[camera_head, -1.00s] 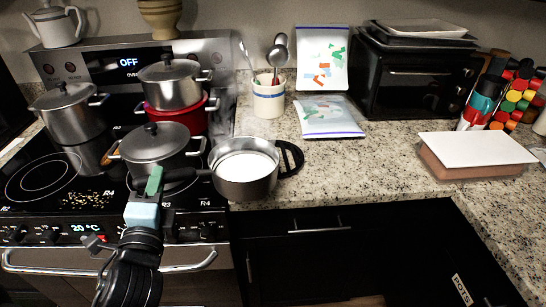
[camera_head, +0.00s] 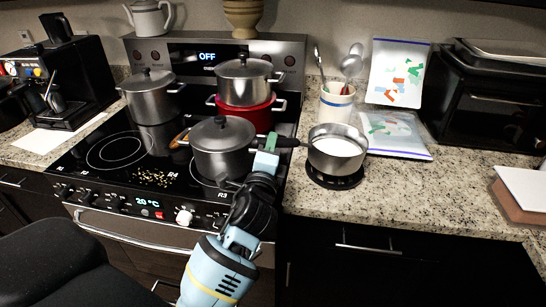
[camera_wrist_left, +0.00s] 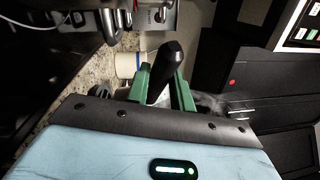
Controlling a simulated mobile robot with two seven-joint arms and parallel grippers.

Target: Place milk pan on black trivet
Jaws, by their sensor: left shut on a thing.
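The milk pan (camera_head: 337,158) is a small steel pan with white contents and a dark handle, upright at the right of the stove. The black trivet (camera_head: 335,182) lies on the granite counter directly beneath it, its front rim showing. I cannot tell whether the pan's base touches the trivet. My left gripper (camera_head: 269,146) is shut on the pan's handle, left of the pan. In the left wrist view the black handle (camera_wrist_left: 165,72) stands between the green fingers (camera_wrist_left: 162,90), and the pan's body is mostly hidden. My right gripper is not in view.
A lidded grey pot (camera_head: 222,150) stands on the stove close left of my gripper. Behind it a steel pot (camera_head: 243,80) sits on a red pot (camera_head: 246,118). A utensil crock (camera_head: 336,104) and bags (camera_head: 397,134) stand behind the pan. Counter right of the trivet is clear.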

